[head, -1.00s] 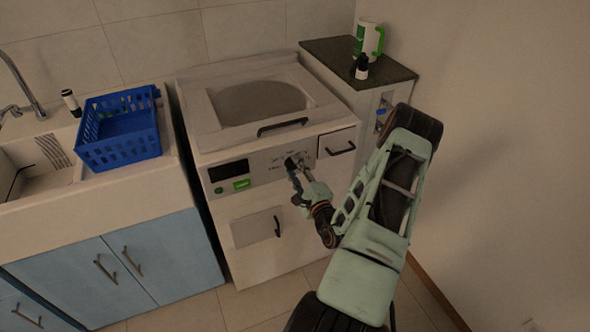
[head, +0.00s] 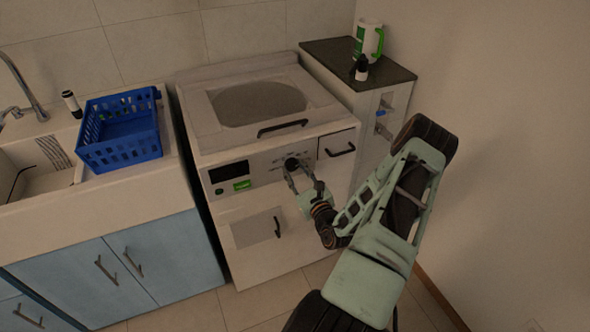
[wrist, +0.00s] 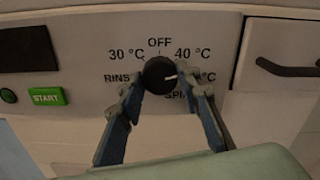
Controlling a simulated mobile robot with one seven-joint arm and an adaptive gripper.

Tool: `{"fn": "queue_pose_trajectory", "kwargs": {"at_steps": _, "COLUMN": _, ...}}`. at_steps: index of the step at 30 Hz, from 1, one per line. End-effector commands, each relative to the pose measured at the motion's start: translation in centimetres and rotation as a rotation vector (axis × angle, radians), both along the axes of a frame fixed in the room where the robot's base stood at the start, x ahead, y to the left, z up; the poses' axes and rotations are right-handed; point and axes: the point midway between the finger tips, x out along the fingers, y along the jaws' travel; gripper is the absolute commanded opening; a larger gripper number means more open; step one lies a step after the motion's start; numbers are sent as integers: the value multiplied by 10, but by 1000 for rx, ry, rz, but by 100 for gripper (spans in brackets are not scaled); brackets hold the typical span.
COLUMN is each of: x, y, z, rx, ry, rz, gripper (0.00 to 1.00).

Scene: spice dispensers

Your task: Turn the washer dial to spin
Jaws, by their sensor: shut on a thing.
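The washer (head: 205,135) stands in the middle of the head view, with its round black dial (head: 292,163) on the front panel. In the wrist view the dial (wrist: 160,74) is ringed by labels: OFF at the top, 30 °C and RINS on the left, 40 °C, a partly hidden °C label and SPI on the right. My gripper (wrist: 161,80) is shut on the dial, one finger on each side. Its right finger partly covers the labels at lower right.
A green START button (wrist: 47,96) and dark display (wrist: 27,47) lie left of the dial. A drawer with a black handle (head: 338,150) is to its right. A blue basket (head: 120,150) sits on the left counter. A cabinet with a mug (head: 367,42) and bottle (head: 361,70) stands right.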

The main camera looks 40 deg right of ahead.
Motion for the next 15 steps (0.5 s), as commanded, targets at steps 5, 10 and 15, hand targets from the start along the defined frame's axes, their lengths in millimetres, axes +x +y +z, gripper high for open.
{"fn": "queue_pose_trajectory", "kwargs": {"at_steps": 5, "x": -1, "y": 0, "z": 0, "rx": 167, "ry": -39, "rz": -2, "gripper": 7}}
{"fn": "queue_pose_trajectory", "kwargs": {"at_steps": 10, "x": -1, "y": 0, "z": 0, "rx": 322, "ry": -75, "rz": -2, "gripper": 7}}
{"fn": "queue_pose_trajectory", "kwargs": {"at_steps": 15, "x": -1, "y": -1, "z": 0, "rx": 479, "ry": -114, "rz": -3, "gripper": 7}}
